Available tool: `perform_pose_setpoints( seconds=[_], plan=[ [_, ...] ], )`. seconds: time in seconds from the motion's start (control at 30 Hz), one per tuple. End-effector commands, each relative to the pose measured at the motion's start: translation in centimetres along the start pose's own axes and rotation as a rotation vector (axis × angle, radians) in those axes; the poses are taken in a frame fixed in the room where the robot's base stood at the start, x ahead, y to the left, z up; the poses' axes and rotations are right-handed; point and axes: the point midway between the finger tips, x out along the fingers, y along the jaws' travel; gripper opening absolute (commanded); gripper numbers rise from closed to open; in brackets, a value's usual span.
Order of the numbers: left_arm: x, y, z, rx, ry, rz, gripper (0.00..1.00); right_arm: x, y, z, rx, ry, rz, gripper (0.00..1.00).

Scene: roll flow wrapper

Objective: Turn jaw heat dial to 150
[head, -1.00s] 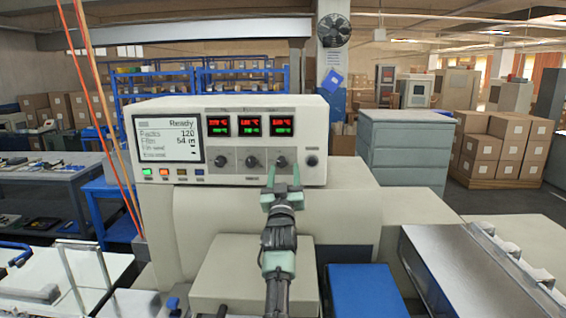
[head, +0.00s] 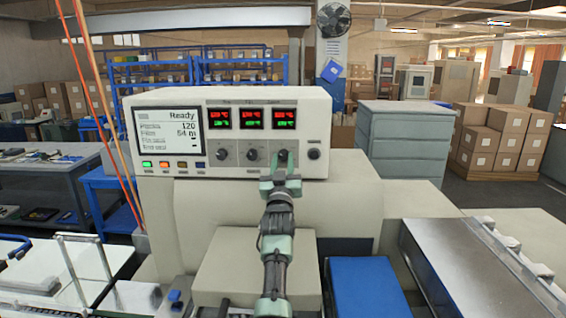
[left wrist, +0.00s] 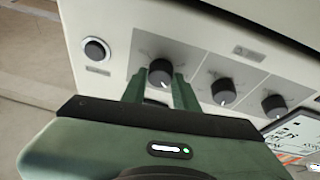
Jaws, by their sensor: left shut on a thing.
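The wrapper's control panel (head: 160,178) carries a row of three black dials below three red and green displays. The right-hand dial (left wrist: 160,72) sits between the fingertips of my left gripper (head: 281,168) and is partly hidden by it in the head view. The left gripper (left wrist: 158,88) is shut on this dial, with a finger on each side; a white pointer mark shows on the knob. The middle dial (head: 252,154) and left dial (head: 222,154) are free. The right-hand display (head: 283,118) is lit, but its digits and the labels are too small to read surely. My right gripper is out of view.
A black round button (head: 314,154) sits just right of the held dial. The status screen (head: 169,132) reads Ready, with several lit buttons below it. A blue box (head: 367,285) and a metal-topped conveyor (head: 470,265) lie at the lower right.

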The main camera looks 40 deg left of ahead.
Motion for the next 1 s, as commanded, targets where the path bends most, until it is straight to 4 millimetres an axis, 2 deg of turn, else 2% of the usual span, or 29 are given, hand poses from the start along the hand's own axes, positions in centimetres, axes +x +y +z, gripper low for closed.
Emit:
perform_pose_setpoints(
  seconds=[0.43, 1.0],
  plan=[
    [0.1, -0.3, -0.1, 0.261, -0.017, 0.105, 0.0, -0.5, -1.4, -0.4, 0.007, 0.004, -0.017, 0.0],
    [0.2, -0.7, -0.6, 0.762, -0.05, 0.309, 0.0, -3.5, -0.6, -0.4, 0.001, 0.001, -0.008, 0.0]
  ],
)
